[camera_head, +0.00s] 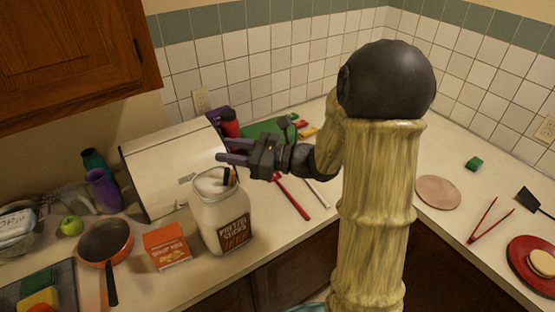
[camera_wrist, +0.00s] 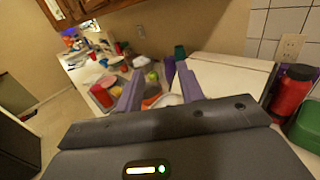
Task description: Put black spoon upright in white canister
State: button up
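The white canister (camera_head: 222,218), a wide jar with a brown pretzel-sticks label, stands upright on the counter in the head view. A short black piece (camera_head: 228,176) shows at its open mouth; it looks like the end of the black spoon, standing nearly upright, with the rest hidden inside. My gripper (camera_head: 223,150) is above and slightly behind the mouth, its purple fingers apart and empty, clear of the black piece. In the wrist view the two fingers (camera_wrist: 163,80) are spread, with a pale rim of the canister (camera_wrist: 168,100) partly showing between them.
A cream bread box (camera_head: 165,165) stands behind the canister, and a red bottle (camera_head: 230,124) is near the gripper. An orange box (camera_head: 166,247) and a pan (camera_head: 104,241) are left of the canister. A red utensil (camera_head: 292,196) lies to its right.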

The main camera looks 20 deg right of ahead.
jog(key=b+v, duration=0.2)
jog(key=v, duration=0.9)
jog(key=shift+s+d, duration=0.2)
jog(key=shift+d, duration=0.15)
dwell(0.5)
jog(key=s+a+f+n+g+h, duration=0.3)
jog(key=s+f+n+g+h, duration=0.1)
jog(key=s+f+n+g, duration=0.15)
jog(key=s+a+f+n+g+h, duration=0.3)
jog(key=s+f+n+g, duration=0.15)
jog(key=f, duration=0.25)
jog(key=d+f+n+t+h, duration=0.1)
jog(key=n+h, duration=0.2)
jog(key=n, duration=0.1)
jog(key=d+f+n+t+h, duration=0.1)
jog(key=n+h, duration=0.2)
jog(key=n, duration=0.2)
jog(key=d+f+n+t+h, duration=0.1)
jog(key=d+n+h, duration=0.1)
jog(key=n, duration=0.2)
jog(key=shift+w+d+f+n+t+h, duration=0.1)
jog(key=shift+w+n+t+h, duration=0.3)
